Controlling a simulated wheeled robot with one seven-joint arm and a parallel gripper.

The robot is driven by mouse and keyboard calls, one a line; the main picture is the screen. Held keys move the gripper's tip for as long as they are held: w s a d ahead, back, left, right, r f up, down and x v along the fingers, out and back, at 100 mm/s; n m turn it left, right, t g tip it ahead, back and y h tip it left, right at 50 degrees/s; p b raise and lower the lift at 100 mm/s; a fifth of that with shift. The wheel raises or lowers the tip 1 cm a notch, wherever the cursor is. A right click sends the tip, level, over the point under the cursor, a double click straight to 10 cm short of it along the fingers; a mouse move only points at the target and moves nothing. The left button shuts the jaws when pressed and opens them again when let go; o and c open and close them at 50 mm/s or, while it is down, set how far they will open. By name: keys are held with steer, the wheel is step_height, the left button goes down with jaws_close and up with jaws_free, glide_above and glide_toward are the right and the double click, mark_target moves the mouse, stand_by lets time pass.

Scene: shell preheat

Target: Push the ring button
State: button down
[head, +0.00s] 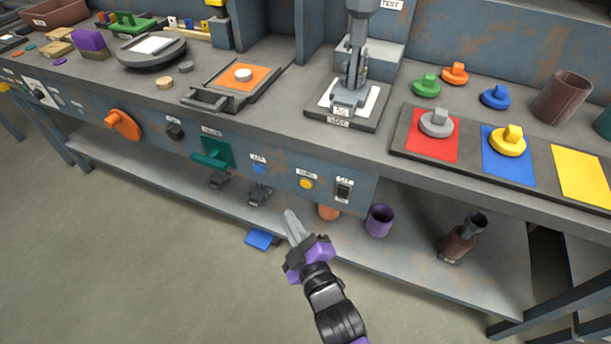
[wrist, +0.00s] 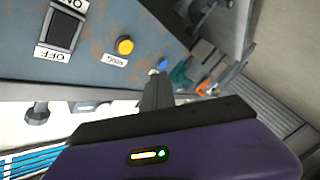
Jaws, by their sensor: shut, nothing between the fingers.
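The ring button is a round yellow button (head: 306,184) on the blue-grey front panel of the bench, under a small white label. In the wrist view the yellow button (wrist: 125,46) is left of the fingers, with a label that reads RING upside down. My gripper (head: 290,214) is shut and empty. In the head view it appears below and slightly left of the yellow button, apart from it. The shut fingers (wrist: 157,92) point toward the panel in the wrist view.
A blue button (head: 259,169) is left of the yellow one, and an ON/OFF rocker switch (head: 344,190) is right of it. A green lever (head: 212,158) sticks out farther left. The lower shelf (head: 410,270) holds a purple cup (head: 379,220) and other items. The bench edge overhangs above.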

mark_target(306, 184)
steer(key=w+d+p, duration=0.2)
steer(key=w+p, duration=0.4)
steer(key=p, duration=0.3)
steer(key=shift+d+p, duration=0.15)
steer(key=shift+p, duration=0.15)
steer(key=shift+w, duration=0.1)
steer(key=shift+r, duration=0.1)
stand_by(1.7)
steer(key=shift+w+d, duration=0.15)
steer(key=shift+w, duration=0.25)
steer(key=shift+w+d, duration=0.15)
steer(key=shift+w, duration=0.25)
stand_by(0.9)
steer(key=shift+s, duration=0.1)
steer(key=shift+s+a, duration=0.25)
steer(key=shift+s, duration=0.45)
